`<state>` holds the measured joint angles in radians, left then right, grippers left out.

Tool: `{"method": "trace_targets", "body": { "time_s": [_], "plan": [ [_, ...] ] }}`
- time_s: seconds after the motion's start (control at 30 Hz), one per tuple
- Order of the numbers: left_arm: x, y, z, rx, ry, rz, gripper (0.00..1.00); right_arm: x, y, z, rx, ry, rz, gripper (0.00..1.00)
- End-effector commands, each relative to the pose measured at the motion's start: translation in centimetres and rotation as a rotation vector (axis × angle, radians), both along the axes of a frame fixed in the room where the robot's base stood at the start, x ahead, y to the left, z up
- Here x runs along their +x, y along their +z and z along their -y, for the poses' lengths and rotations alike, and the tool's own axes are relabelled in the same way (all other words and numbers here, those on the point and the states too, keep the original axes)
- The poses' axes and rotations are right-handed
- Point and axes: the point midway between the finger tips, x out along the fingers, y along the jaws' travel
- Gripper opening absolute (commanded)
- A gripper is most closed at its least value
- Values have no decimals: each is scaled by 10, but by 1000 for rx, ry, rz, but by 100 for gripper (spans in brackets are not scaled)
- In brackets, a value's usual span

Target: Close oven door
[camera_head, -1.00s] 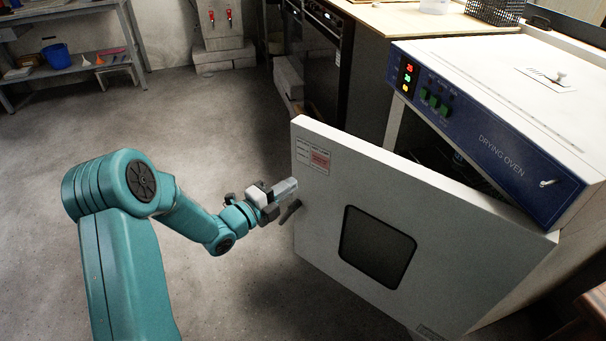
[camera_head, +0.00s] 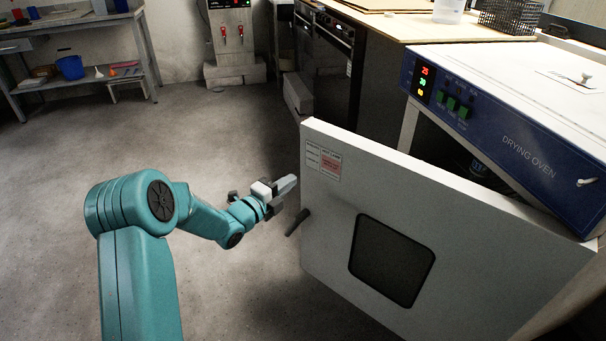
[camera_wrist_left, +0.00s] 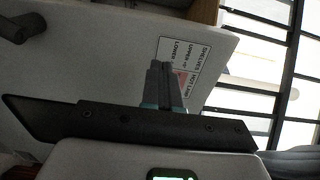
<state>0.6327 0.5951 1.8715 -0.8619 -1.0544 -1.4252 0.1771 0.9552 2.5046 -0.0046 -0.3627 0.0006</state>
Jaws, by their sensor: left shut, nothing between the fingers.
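The white drying oven (camera_head: 545,125) stands at the right with a blue control panel. Its door (camera_head: 420,215) hangs open toward me, with a dark window, a label and a dark handle (camera_head: 297,222) near its left edge. My left gripper (camera_head: 287,185) is shut and empty, just left of the door's free edge in the head view. Whether it touches the door I cannot tell. In the left wrist view the shut fingers (camera_wrist_left: 165,75) lie in front of the label on the door (camera_wrist_left: 100,60), with the handle (camera_wrist_left: 22,27) at upper left. My right gripper is not in view.
A worktop (camera_head: 420,22) with a wire basket (camera_head: 510,14) stands behind the oven. A shelf unit (camera_head: 75,60) with a blue bin (camera_head: 70,67) is at the back left. The grey floor left of the door is clear.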

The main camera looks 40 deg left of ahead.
Motion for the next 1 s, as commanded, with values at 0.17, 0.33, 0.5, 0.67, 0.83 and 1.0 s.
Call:
{"method": "trace_targets", "body": {
  "time_s": [0.17, 0.33, 0.5, 0.67, 0.83, 1.0],
  "plan": [
    [36, -2, 4, 1, -4, 1, 0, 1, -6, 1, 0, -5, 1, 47],
    [57, -1, 6, 0, -1, 1, 0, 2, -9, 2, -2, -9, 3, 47],
    [65, 0, 7, -1, -1, 0, 0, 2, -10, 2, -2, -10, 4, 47],
    [65, 0, 7, -1, -1, 0, 0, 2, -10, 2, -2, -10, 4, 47],
    [65, 0, 6, -1, -1, 0, 0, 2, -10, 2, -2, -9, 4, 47],
    [63, 0, 4, 0, -1, 0, 0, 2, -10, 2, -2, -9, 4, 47]
  ]
}}
